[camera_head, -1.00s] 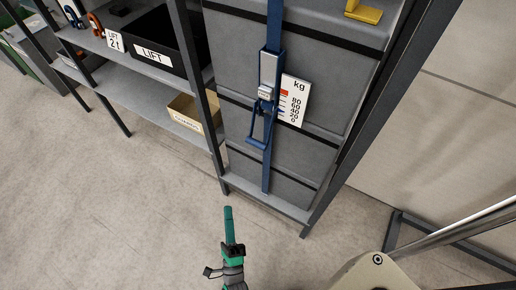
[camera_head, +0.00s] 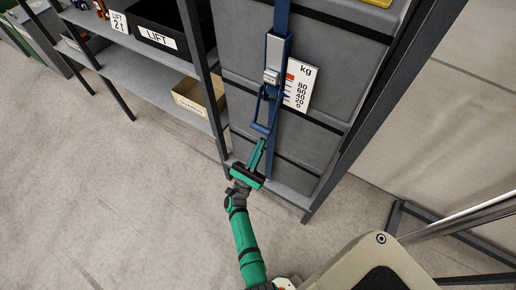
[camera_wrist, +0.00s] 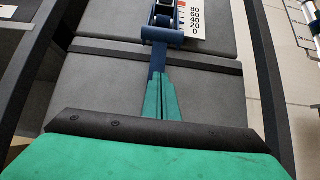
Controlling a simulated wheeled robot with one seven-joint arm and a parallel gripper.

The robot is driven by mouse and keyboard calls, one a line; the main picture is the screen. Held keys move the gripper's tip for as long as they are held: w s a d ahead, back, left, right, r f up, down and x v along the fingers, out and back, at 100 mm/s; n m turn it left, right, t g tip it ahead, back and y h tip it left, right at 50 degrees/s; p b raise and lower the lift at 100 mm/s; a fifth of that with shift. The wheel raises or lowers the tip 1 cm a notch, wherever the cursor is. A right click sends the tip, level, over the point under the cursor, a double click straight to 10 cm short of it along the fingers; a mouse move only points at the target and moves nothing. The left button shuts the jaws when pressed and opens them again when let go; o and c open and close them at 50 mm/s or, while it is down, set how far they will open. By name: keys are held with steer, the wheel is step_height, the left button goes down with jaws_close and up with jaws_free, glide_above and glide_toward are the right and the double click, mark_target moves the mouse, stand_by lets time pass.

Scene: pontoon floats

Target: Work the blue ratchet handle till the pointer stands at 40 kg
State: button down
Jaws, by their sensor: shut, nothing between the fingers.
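The blue ratchet handle (camera_head: 262,112) hangs down from a silver ratchet body (camera_head: 274,58) on a blue strap in front of grey blocks. Its lower crossbar also shows in the wrist view (camera_wrist: 162,37). A white kg scale (camera_head: 299,86) marked 0 to 80, with a red patch near its top, stands right of the ratchet. A small blue mark sits at the scale's left edge; its exact reading is too small to tell. My green gripper (camera_head: 262,141) is shut and empty, its fingertips just below the crossbar, in front of the strap. The fingers also show in the wrist view (camera_wrist: 161,98).
A dark rack post (camera_head: 203,85) stands left of the blocks, another (camera_head: 375,105) to the right. Left shelves hold a black LIFT bin (camera_head: 165,32) and a cardboard box (camera_head: 192,100). The floor in front is clear.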

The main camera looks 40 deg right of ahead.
mark_target(267, 130)
step_height(267, 130, up, 7)
steer(key=d, duration=0.1)
steer(key=shift+w+f, duration=0.2)
steer(key=shift+w, duration=0.05)
